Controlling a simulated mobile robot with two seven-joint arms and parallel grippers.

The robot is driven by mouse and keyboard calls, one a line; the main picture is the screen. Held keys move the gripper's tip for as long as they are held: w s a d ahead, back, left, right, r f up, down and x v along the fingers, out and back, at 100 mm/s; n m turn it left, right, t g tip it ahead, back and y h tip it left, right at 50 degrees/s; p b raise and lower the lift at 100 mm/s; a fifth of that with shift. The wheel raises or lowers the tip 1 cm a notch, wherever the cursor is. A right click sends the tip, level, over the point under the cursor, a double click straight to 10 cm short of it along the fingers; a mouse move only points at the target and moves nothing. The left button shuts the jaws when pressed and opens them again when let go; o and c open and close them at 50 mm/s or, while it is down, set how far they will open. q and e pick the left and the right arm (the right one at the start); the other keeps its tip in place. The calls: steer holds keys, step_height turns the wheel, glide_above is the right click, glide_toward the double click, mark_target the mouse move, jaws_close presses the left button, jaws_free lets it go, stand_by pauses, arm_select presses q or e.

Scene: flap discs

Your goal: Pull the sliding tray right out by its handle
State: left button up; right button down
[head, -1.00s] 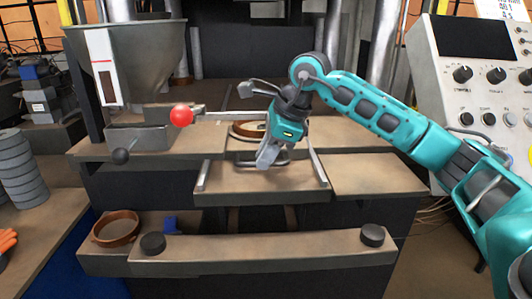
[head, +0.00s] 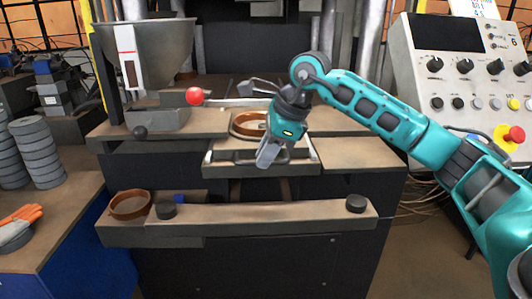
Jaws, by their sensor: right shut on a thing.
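The sliding tray (head: 228,154) sits between pale side rails on the brown deck of the machine. A brown ring (head: 248,124) lies at the tray, partly behind my right arm. The dark bar handle (head: 286,160) is at the tray's front side, near the front end of the rails. My right gripper (head: 264,158) reaches down from above and is shut on the handle. Its fingers hide part of the handle. My left gripper is not in view.
A hopper (head: 160,55) and a red ball knob (head: 195,96) are at the left of the deck. A lower front ledge (head: 260,216) carries dark knobs, with another ring (head: 130,204) to its left. A control panel (head: 440,75) stands at the right.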

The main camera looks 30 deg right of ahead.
steer(key=c, duration=1.1)
jaws_free()
steer(key=v, duration=1.3)
steer(key=shift+a, duration=0.1)
steer(key=shift+f, duration=0.1)
